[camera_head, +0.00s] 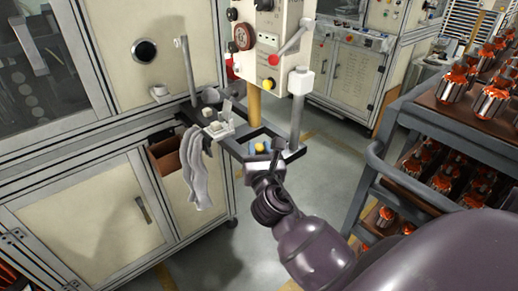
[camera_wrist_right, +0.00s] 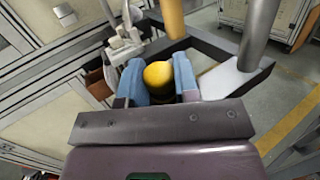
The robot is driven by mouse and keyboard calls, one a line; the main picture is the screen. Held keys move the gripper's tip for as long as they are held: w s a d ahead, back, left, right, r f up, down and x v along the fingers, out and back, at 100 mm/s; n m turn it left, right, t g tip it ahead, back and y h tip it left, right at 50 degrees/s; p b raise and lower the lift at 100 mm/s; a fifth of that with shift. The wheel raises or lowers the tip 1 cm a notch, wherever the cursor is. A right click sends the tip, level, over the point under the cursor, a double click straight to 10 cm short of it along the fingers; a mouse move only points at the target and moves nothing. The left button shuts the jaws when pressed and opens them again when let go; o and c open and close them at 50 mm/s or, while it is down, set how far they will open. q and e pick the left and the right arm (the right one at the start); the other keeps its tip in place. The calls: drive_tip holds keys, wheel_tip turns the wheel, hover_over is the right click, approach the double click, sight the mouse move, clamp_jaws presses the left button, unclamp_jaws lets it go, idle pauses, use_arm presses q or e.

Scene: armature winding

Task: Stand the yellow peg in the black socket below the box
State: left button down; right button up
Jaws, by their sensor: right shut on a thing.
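My right gripper (camera_head: 259,148) is shut on a yellow peg (camera_wrist_right: 158,74), with one blue finger pad on each side of it. The peg's rounded top faces the wrist camera; its lower end is hidden by the gripper. The peg also shows in the head view (camera_head: 260,147), within the outline of the dark frame (camera_head: 293,154) below the control box (camera_head: 268,35). I cannot make out the black socket's opening or whether the peg touches it. My left gripper is not in view.
A yellow post (camera_head: 254,104) stands behind the peg, and a grey post (camera_head: 297,118) is at its right. Grey gloves (camera_head: 196,172) hang at the left of the frame. A rack (camera_head: 385,135) with copper-wound armatures is at the right. Open floor lies between.

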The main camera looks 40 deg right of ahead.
drive_tip(key=o, duration=0.9)
drive_tip(key=b+v, duration=0.1)
drive_tip(key=v, duration=0.9)
drive_tip(key=shift+s+a, duration=0.15)
drive_tip(key=shift+s, duration=0.25)
